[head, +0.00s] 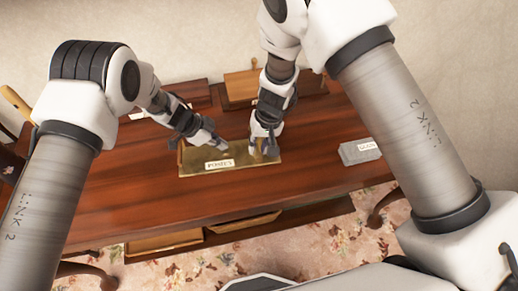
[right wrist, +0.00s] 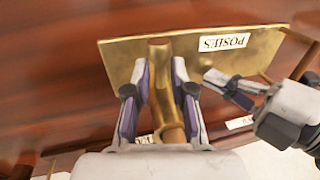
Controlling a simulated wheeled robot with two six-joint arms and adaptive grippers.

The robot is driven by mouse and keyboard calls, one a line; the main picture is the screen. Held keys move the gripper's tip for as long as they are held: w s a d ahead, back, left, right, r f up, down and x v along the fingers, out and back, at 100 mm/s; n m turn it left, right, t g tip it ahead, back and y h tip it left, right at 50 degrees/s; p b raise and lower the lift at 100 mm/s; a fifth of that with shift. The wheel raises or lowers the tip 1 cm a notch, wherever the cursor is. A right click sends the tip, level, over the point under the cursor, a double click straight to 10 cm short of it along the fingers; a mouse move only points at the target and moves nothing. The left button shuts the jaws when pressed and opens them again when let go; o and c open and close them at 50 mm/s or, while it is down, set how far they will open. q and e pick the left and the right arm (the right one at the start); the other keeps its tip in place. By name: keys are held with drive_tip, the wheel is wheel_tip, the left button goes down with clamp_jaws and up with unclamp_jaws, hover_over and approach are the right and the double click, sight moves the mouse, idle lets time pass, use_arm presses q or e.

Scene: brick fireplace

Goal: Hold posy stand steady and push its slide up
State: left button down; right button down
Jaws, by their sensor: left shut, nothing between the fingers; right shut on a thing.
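The posy stand has a flat brass base plate (head: 200,170) on the desk, labelled POSIES. Its brass post (right wrist: 162,90) rises from the plate in the right wrist view. My right gripper (right wrist: 162,66) is shut on that post, one finger on each side. A brass ring or collar (right wrist: 168,130) shows on the post closer to the wrist; I cannot tell whether it is the slide. My left gripper (head: 222,147) is shut and empty above the plate, to the left of the right gripper. It also shows beside the post, apart from it, in the right wrist view (right wrist: 235,92).
The stand is on a reddish wooden desk (head: 120,200). A grey labelled block (head: 360,152) lies at the right. Wooden boxes (head: 241,84) stand at the back against the wall. The desk front left of the stand is clear. Drawers (head: 165,241) show below.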

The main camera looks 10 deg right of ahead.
use_arm(q)
drive_tip(key=shift+s+f, duration=0.15)
drive_tip(key=shift+f, duration=0.05)
use_arm(e)
drive_tip(key=c, duration=1.2)
unclamp_jaws()
drive_tip(key=r, duration=0.4)
drive_tip(key=d+r, duration=0.1)
drive_tip(key=r, duration=0.3)
drive_tip(key=d+r, duration=0.1)
drive_tip(key=r, duration=0.3)
drive_tip(key=shift+s+d, duration=0.1)
drive_tip(key=shift+d, duration=0.1)
use_arm(q)
drive_tip(key=shift+r, duration=0.15)
